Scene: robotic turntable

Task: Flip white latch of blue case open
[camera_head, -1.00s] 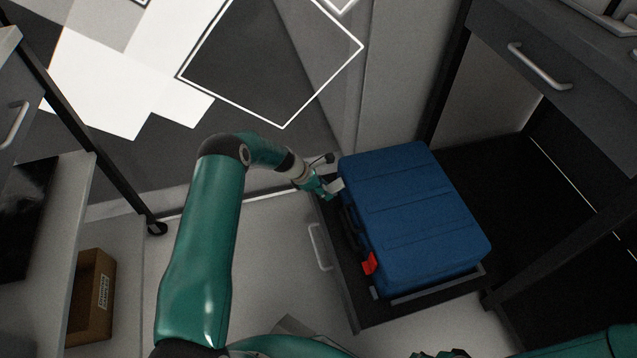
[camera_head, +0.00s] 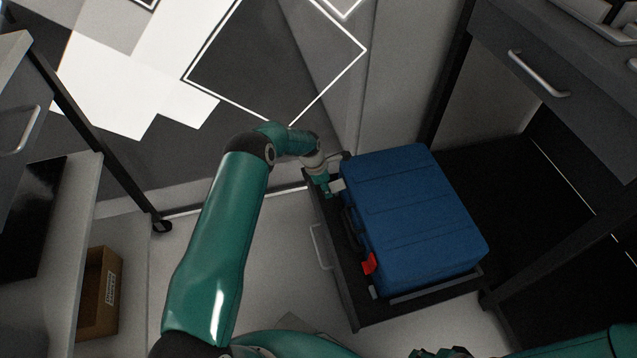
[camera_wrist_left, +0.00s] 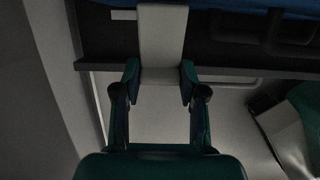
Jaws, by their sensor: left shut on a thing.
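The blue case (camera_head: 415,210) lies in the open dark drawer, its handle side facing left. The white latch (camera_head: 338,185) sticks out from the case's upper left side. In the left wrist view the white latch (camera_wrist_left: 162,40) is a wide pale strip running down from the case between my fingers. My left gripper (camera_head: 328,191) is shut on the latch; its fingertips (camera_wrist_left: 160,78) show on both sides of the strip. A red latch (camera_head: 369,264) sits lower on the same side. My right gripper (camera_head: 440,353) is cut off at the bottom edge, and its jaws cannot be made out.
The drawer (camera_head: 350,312) has a metal handle (camera_head: 320,247) at its left front. A grey cabinet (camera_head: 535,55) stands at the upper right. A cardboard box (camera_head: 100,295) sits on a lower shelf at the left. Open floor lies left of the drawer.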

